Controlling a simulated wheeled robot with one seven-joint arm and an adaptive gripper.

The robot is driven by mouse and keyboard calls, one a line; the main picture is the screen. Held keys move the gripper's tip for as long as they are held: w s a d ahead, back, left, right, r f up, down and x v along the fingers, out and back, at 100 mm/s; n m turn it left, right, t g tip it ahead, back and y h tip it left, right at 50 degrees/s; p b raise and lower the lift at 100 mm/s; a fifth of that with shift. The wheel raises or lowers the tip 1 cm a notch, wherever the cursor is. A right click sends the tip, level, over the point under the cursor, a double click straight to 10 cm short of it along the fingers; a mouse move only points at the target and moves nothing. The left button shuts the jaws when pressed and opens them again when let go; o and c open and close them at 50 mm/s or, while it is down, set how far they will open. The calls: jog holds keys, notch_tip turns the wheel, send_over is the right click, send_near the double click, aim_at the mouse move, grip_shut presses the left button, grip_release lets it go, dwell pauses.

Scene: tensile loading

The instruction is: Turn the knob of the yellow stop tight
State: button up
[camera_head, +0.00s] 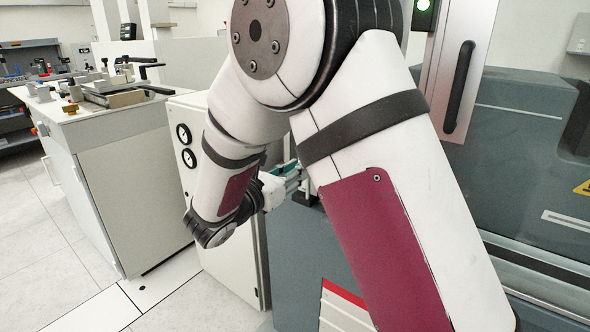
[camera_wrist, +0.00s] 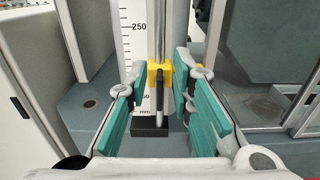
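In the wrist view the yellow stop (camera_wrist: 152,74) sits on an upright metal rod (camera_wrist: 160,30) beside a white millimetre scale (camera_wrist: 138,35). A thin dark part (camera_wrist: 159,93) shows at the front of the stop, in line with the gap between my fingers; I cannot tell whether it is the knob. My gripper (camera_wrist: 160,88) is open, its teal-padded fingers left and right of the stop with visible gaps. I cannot tell whether the fingertips reach as far as the stop. In the head view my arm hides the stop, and only part of my gripper (camera_head: 287,180) shows.
A black block (camera_wrist: 150,129) stands low by the scale. Grey machine housing (camera_wrist: 265,45) is at right, and a white cabinet (camera_wrist: 25,80) at left. In the head view a white workbench (camera_head: 120,170) with tools stands at left, with clear floor in front.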

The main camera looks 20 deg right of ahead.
grip_shut()
jog(key=shift+n+p, duration=0.4)
jog(key=shift+p, duration=0.25)
jog(key=n+p, duration=0.4)
jog(key=n, duration=0.1)
jog(key=w+f+n+p, duration=0.1)
jog(key=n+p, duration=0.3)
jog(key=n, duration=0.2)
jog(key=a+f+n+p, duration=0.1)
jog(key=n+p, duration=0.3)
jog(key=n, duration=0.2)
jog(key=shift+w+a+p, duration=0.1)
jog(key=shift+w+p, duration=0.1)
jog(key=shift+p, duration=0.2)
jog(key=shift+o, duration=1.7)
grip_release()
